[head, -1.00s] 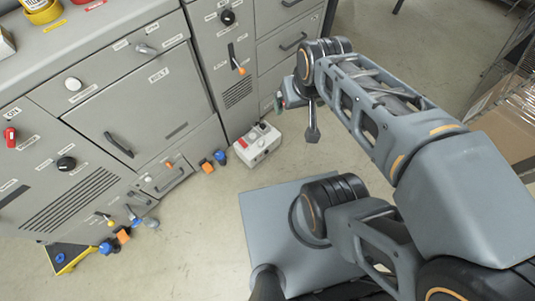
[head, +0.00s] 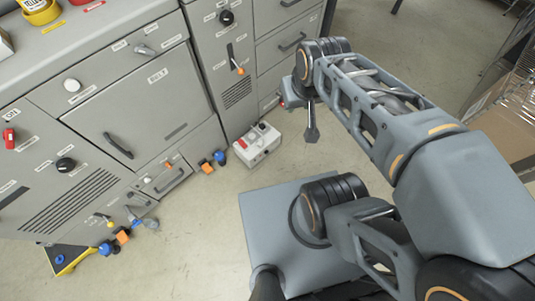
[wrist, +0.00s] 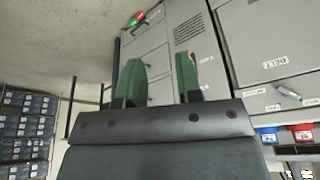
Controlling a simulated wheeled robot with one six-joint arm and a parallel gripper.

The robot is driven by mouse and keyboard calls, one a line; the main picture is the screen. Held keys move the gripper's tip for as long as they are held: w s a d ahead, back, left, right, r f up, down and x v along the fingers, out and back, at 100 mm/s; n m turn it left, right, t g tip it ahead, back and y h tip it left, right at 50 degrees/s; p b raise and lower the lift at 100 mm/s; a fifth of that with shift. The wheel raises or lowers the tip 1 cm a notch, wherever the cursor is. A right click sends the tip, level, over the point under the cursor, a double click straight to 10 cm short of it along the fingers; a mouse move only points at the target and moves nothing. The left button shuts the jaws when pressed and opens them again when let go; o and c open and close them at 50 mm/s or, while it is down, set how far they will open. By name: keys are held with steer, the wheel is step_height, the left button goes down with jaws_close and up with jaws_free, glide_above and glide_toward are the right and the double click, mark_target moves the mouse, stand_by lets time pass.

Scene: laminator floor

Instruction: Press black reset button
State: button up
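Several dark round controls could be the black reset button; their labels are too small to read. One black knob (head: 227,17) is high on the middle cabinet and another (head: 66,164) is on the left cabinet front. A small white box (head: 257,145) on the floor carries a red switch and small dark buttons. My gripper (wrist: 160,70) shows in the wrist view with two green fingers apart and nothing between them. It points toward grey drawer fronts. In the head view the fingers are hidden behind my arm's wrist.
Grey cabinets (head: 150,95) line the left and back. Blue and orange items (head: 207,163) lie at their foot, with a yellow-edged black tray (head: 67,258) lower left. Cardboard boxes on a wire rack (head: 505,105) stand at right. Open floor (head: 200,235) lies between.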

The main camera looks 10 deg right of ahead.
jaws_close()
stand_by(0.8)
